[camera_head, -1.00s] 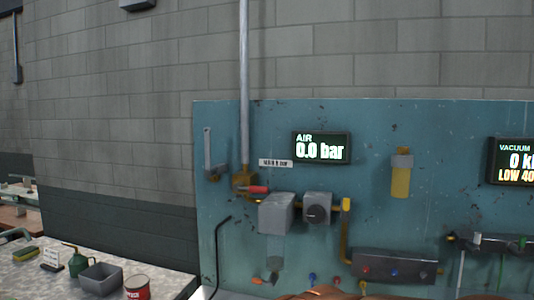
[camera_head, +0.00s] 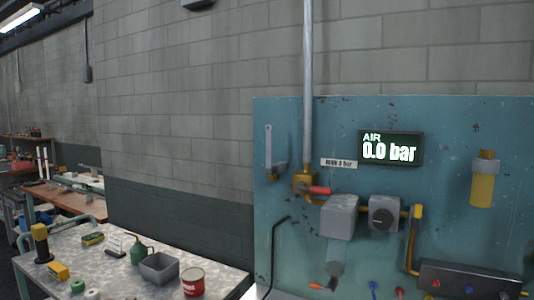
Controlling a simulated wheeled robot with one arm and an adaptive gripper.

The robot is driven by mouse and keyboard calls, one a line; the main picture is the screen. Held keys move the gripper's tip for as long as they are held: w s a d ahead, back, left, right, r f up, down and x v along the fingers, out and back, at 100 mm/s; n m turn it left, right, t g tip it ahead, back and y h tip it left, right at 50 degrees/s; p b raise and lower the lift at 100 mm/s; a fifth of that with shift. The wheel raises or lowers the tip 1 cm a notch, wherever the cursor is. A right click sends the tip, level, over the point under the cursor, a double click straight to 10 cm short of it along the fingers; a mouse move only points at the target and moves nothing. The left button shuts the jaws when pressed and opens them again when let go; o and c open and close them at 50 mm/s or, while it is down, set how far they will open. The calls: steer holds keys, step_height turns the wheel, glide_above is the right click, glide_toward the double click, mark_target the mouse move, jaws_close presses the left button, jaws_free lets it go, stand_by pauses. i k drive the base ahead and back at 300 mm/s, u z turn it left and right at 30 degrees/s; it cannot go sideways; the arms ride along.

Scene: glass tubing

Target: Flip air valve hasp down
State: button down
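The air valve has a brass body (camera_head: 304,182) at the foot of a vertical grey pipe (camera_head: 308,80) on the teal panel. Its red handle (camera_head: 320,190) points right, roughly level. Left of the pipe, a slim grey metal strip with a bracket at its lower end, which looks like the hasp (camera_head: 268,146), stands upright. The air display (camera_head: 390,148) reads 0.0 bar. My gripper is not in view.
The teal panel (camera_head: 460,120) also bears a grey box (camera_head: 340,216), a dark knob (camera_head: 384,213) and a yellow cylinder (camera_head: 484,182). At lower left, a workbench (camera_head: 115,282) holds a grey bin (camera_head: 159,267), a red can (camera_head: 194,282) and a green oil can (camera_head: 138,254).

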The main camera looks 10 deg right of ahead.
mark_target(270, 169)
steer(key=z, duration=0.05)
steer(key=k, duration=0.5)
steer(key=u, duration=1.4)
steer(key=i, duration=0.35)
steer(key=u, duration=0.25)
